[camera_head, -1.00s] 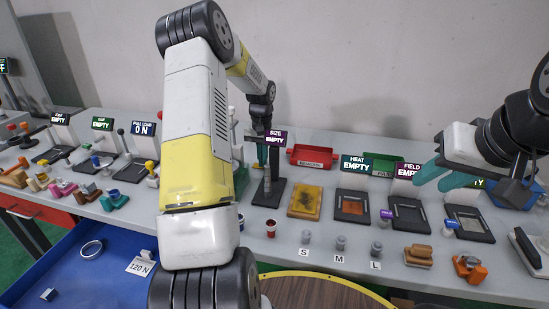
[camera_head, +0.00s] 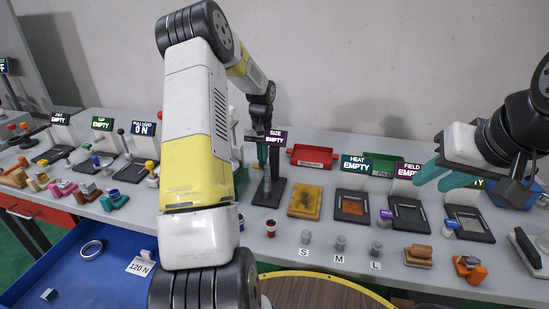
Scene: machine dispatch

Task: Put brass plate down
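A flat mustard-yellow plate (camera_head: 305,201) lies on the grey table, right of the SIZE stand; its colour fits the brass plate, but I cannot be sure that it is the one. My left gripper (camera_head: 262,153) points down at the SIZE stand (camera_head: 270,190), beyond my forearm. Its teal fingers are small and partly hidden, so I cannot tell whether they hold anything. The SIZE sign (camera_head: 275,137) reads EMPTY. My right gripper (camera_head: 440,174) is at the right, above the table, with its teal fingers apart and nothing visible between them.
A red tray (camera_head: 313,164) and a green tray (camera_head: 382,172) stand at the back. The HEAT pad (camera_head: 352,207) and FIELD pad (camera_head: 409,215) lie to the right. Small weights (camera_head: 340,243) stand in front. An open blue drawer (camera_head: 65,265) is at the lower left.

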